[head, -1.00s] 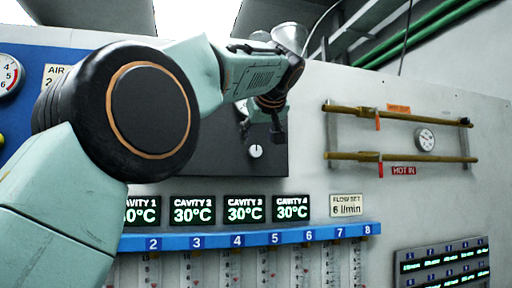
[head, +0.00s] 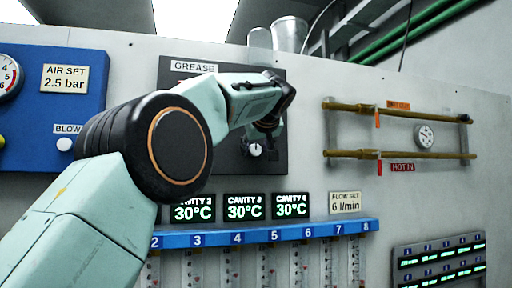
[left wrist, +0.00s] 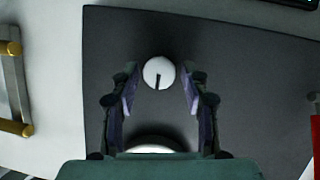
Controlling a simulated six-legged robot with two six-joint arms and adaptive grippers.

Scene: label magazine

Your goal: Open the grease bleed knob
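The grease bleed knob (head: 255,150) is a small round white knob with a dark pointer line, low on the dark grease panel (head: 218,160). In the left wrist view the knob (left wrist: 159,72) sits between the two fingertips of my left gripper (left wrist: 160,88), with a gap on both sides. Its dark line runs from the middle down, nearly vertical in that picture. My left gripper (head: 262,138) is open and empty, right at the knob in the head view. Part of the panel is hidden behind my left arm. My right gripper is not in view.
Brass pipes with red-handled valves (head: 398,155) are on the wall to the right. A blue air panel (head: 50,110) is at the left. Below are cavity displays (head: 243,207) and a blue numbered rail (head: 260,236). A metal cup (head: 290,35) stands above the grease panel.

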